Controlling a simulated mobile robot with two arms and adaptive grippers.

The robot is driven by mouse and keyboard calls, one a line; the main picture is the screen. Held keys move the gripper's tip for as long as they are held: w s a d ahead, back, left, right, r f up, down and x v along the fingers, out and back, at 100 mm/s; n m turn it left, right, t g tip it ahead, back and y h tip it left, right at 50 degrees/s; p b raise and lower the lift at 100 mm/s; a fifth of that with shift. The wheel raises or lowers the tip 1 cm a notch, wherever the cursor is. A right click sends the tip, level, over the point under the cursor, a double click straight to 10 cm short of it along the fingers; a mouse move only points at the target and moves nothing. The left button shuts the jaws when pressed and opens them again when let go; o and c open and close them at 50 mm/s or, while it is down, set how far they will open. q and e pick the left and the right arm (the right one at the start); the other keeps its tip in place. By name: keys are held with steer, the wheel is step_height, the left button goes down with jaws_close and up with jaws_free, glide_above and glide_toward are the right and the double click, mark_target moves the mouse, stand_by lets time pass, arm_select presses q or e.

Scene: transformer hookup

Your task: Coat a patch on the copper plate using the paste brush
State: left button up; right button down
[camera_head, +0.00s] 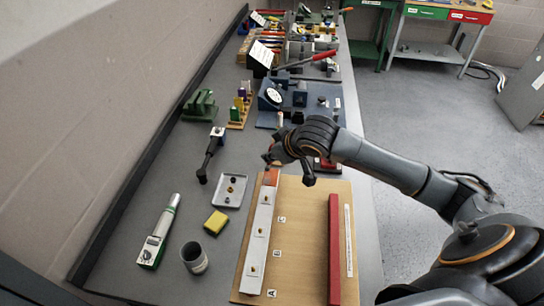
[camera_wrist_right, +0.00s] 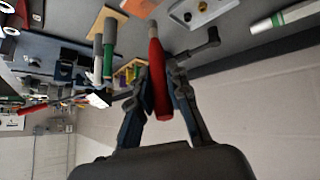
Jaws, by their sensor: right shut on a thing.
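My right gripper (camera_head: 274,158) hangs over the far end of the board, at the copper plate (camera_head: 271,177). In the right wrist view its fingers (camera_wrist_right: 161,72) are closed on a red handle (camera_wrist_right: 156,85), which I take to be the paste brush. My left gripper is not in view.
On the tan board (camera_head: 300,240) lie a red bar (camera_head: 334,250) and a white strip. Fixtures and tools crowd the bench beyond the gripper.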

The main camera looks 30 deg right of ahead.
mark_target(269, 167)
stand_by(0.4)
steer(key=f, duration=0.1)
steer(key=s+f, duration=0.1)
steer(key=d+f, duration=0.1)
steer(key=shift+s+b, duration=0.15)
steer(key=shift+b, duration=0.15)
steer(key=shift+f, duration=0.5)
stand_by(0.8)
stand_by(0.5)
